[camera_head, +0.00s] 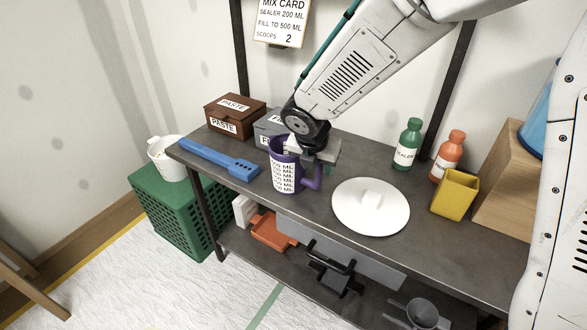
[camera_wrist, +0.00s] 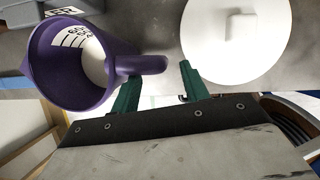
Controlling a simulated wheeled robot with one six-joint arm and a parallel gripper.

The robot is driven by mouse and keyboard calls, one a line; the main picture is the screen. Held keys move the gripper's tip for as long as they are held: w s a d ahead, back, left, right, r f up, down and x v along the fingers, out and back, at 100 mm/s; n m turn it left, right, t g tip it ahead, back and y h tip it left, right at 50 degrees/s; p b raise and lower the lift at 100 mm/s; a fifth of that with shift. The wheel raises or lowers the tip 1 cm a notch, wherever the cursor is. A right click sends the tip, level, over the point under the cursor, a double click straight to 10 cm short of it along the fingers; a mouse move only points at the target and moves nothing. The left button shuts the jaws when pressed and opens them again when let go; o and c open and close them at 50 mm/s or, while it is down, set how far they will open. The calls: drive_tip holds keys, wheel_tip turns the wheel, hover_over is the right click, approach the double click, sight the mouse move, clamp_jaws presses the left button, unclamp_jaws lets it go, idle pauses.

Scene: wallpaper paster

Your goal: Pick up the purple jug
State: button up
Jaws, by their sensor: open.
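The purple jug (camera_head: 284,170) stands upright on the dark workbench, with white volume labels on its side and its handle to the right. In the wrist view the jug (camera_wrist: 70,65) is at the upper left, with its open mouth showing and its handle reaching right. My gripper (camera_head: 318,152) is at the jug's handle side, over the bench. In the wrist view my gripper (camera_wrist: 160,82) has its two green fingers apart, with the end of the handle near the gap between them. I cannot tell whether a finger touches the jug.
A white round lid (camera_head: 371,206) lies right of the jug. A blue tool (camera_head: 218,158) lies left. A green bottle (camera_head: 408,145), an orange bottle (camera_head: 447,156) and a yellow container (camera_head: 455,195) stand at the right. A lower shelf holds trays.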

sight(318, 168)
drive_tip(key=x, duration=0.3)
drive_tip(key=shift+f, duration=0.3)
clamp_jaws()
drive_tip(key=shift+w+r, duration=0.1)
